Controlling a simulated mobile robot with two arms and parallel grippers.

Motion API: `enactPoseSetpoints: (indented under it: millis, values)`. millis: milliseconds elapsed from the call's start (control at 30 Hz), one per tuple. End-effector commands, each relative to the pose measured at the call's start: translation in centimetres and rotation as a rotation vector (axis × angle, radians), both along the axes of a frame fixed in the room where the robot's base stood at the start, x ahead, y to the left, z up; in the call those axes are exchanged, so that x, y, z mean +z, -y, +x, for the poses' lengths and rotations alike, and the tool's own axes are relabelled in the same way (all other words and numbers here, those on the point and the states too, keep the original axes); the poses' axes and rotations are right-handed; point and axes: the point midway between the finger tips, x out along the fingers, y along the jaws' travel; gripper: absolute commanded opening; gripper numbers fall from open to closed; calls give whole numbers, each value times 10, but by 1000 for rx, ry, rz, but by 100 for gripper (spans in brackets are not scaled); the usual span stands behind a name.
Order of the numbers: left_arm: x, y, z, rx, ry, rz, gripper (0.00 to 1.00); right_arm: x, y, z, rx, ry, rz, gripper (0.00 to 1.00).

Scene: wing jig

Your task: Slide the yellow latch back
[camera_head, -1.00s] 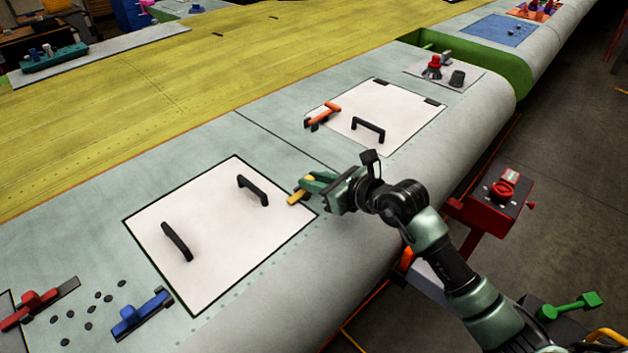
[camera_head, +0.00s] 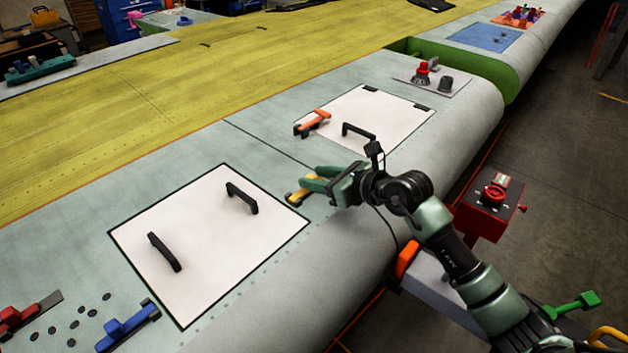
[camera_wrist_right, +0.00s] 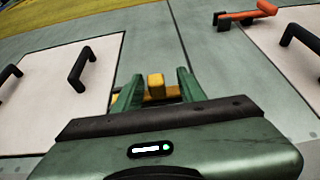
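The yellow latch (camera_head: 298,196) lies on the grey wing skin just beyond the right edge of the large white panel (camera_head: 205,240), clear of it. My right gripper (camera_head: 316,183) is over the latch, its green fingers low at the skin. In the right wrist view the latch's upright yellow tab (camera_wrist_right: 155,86) stands between the two open fingers, with a gap on each side. The lower part of the latch is partly hidden by the gripper body. My left gripper is not in view.
The large panel has two black handles (camera_head: 242,197). A smaller white panel (camera_head: 375,115) with an orange latch (camera_head: 313,122) lies beyond. Blue (camera_head: 128,325) and red (camera_head: 25,315) latches are at the lower left. A red box (camera_head: 490,205) stands right of the wing.

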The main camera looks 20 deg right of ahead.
Motion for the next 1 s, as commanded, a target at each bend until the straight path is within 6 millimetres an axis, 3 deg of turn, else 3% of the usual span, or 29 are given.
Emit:
enactPoseSetpoints:
  millis: [367, 700, 1000]
  values:
    - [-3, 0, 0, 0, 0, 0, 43, -1, 2, -5, 2, -3, 1, 42]
    - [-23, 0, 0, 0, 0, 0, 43, 17, 31, -46, 2, -2, -3, 42]
    - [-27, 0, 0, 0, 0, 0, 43, 28, 41, -60, 1, -3, 0, 42]
